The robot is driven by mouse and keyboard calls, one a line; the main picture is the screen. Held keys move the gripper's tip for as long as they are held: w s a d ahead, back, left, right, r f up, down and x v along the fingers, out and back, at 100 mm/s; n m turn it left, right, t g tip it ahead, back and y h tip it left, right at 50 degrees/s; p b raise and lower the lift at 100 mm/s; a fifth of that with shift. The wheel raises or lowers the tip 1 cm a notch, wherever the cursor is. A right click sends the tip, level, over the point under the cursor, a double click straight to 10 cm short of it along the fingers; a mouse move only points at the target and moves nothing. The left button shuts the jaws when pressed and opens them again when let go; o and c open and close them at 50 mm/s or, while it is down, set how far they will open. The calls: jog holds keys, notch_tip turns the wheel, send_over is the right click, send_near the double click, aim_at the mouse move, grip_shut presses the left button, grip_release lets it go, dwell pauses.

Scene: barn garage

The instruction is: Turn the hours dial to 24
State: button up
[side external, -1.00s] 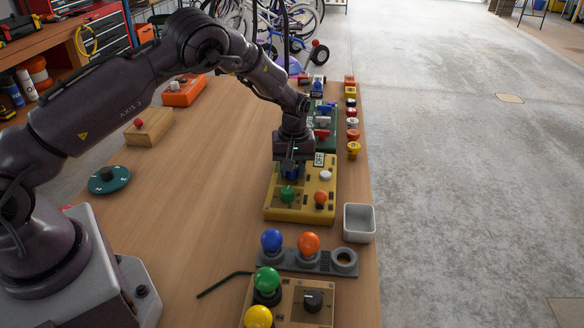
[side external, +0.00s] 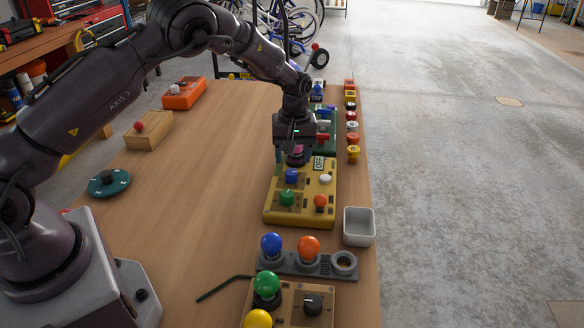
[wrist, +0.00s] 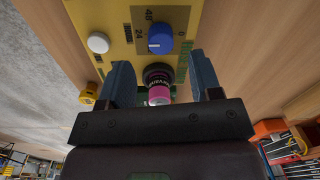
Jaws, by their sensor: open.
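The yellow box (side external: 272,207) stands on the table with a blue dial (side external: 291,176). A pink and black round part (wrist: 158,92) shows between the fingers.
The box also carries a green knob (side external: 287,198), an orange knob (side external: 320,201), a white button (side external: 325,179) and a small display (side external: 319,163). A grey bin (side external: 359,226) stands to the right and a bulb holder (side external: 285,262) in front.

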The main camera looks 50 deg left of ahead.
aim_at(294, 172)
notch_tip(294, 172, up, 8)
jog(key=shift+f, duration=0.15)
jog(key=shift+w, duration=0.1)
jog(key=s+d+r+m+t, duration=0.2)
jog(key=s+r, duration=0.4)
jog(key=s, duration=0.4)
jog(key=s+d+r+m+t, duration=0.2)
jog(key=s+r+m, duration=0.3)
jog(key=s, duration=0.5)
jog(key=s+d+r+m+t, duration=0.2)
jog(key=s+d+r+m, duration=0.1)
jog(key=s+r, duration=0.4)
jog(key=s+m, duration=0.1)
jog(key=s, duration=0.2)
jog(key=shift+s+r, duration=0.15)
jog(key=shift+s, duration=0.2)
